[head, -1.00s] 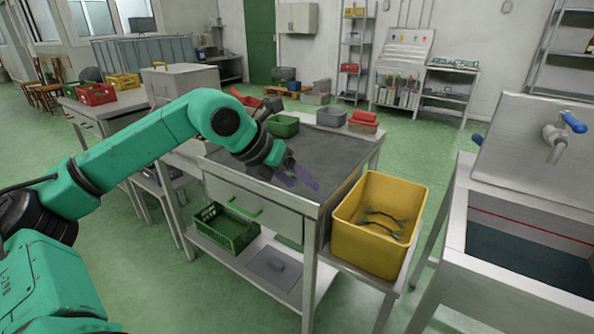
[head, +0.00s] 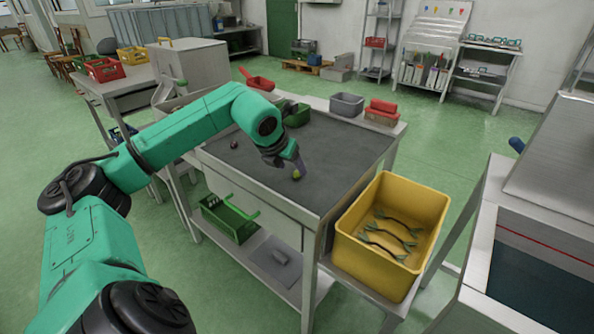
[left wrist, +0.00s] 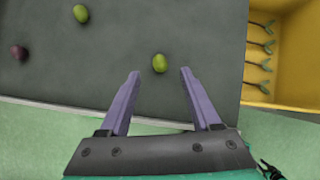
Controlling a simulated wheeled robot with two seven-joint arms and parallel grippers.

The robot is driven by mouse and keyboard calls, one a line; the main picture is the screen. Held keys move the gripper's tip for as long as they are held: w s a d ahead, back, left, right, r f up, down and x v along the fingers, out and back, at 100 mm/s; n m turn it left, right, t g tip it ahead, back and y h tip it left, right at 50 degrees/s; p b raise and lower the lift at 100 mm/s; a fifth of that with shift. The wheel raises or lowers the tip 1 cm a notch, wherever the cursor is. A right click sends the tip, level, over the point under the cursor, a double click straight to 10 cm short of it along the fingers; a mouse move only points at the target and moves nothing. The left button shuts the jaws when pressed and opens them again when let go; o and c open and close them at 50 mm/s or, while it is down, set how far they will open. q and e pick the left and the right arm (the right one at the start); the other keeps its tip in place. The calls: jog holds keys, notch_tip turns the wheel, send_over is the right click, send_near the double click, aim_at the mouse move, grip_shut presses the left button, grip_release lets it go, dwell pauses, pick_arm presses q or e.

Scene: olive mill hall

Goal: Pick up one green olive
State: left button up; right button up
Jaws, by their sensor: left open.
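A green olive (left wrist: 160,63) lies on the dark grey top of the table (left wrist: 200,20), between the tip ends of my left gripper's fingers in the left wrist view. My left gripper (left wrist: 159,73) is open, its purple fingers apart on either side, with clear gaps to the olive. In the head view a green olive (head: 296,175) shows by the fingertips of my left gripper (head: 299,165). A second green olive (left wrist: 80,13) and a dark purple olive (left wrist: 19,52) lie farther left in the wrist view. My right gripper is not in view.
A yellow crate (head: 345,215) with several dark hand rakes stands at the table's right end. A green tray (head: 298,115), a grey bin (head: 347,104) and red items (head: 384,106) sit along the table's back. The table's middle is mostly clear.

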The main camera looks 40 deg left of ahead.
aim_at(295, 173)
pick_arm(q)
jog(key=x, duration=0.4)
jog(key=shift+r, duration=0.1)
jog(key=shift+s+r, duration=0.1)
grip_shut()
